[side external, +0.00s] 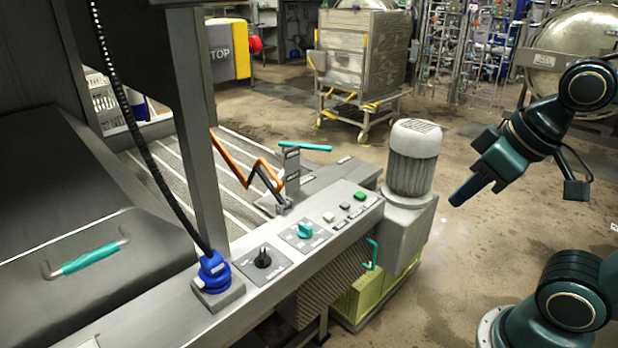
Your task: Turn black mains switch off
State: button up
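The black mains switch (262,257) is a rotary knob on a square grey plate, on the sloped steel control panel (327,243). Its handle stands roughly upright in the picture; its small markings are too small to read. A teal rotary knob (304,230) sits on its own plate just right of it. My gripper (462,198) is in the air to the right of the panel, pointing down and left, well apart from the switch. Its fingers overlap from this side, so their opening does not show. Nothing is visible in it.
A blue plug (212,268) with a black coiled cable stands left of the switch. Push buttons (345,206) lie further right on the panel. A grey motor (415,155) stands between the panel and my gripper. A teal handle (372,254) sticks out at the front.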

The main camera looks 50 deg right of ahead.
jog(key=o, duration=0.3)
jog(key=shift+w, duration=0.1)
jog(key=shift+o, duration=0.5)
jog(key=shift+w+a+r, duration=0.1)
jog(key=shift+w+r, duration=0.25)
jog(key=shift+w, duration=0.15)
jog(key=m+g, duration=0.6)
jog(key=m, duration=0.3)
send_over(262, 253)
notch_tip(262, 253, down, 14)
jog(key=f, duration=0.1)
jog(key=shift+r, duration=0.25)
jog(key=shift+f, duration=0.15)
notch_tip(262, 253, down, 14)
jog(key=shift+r, duration=0.25)
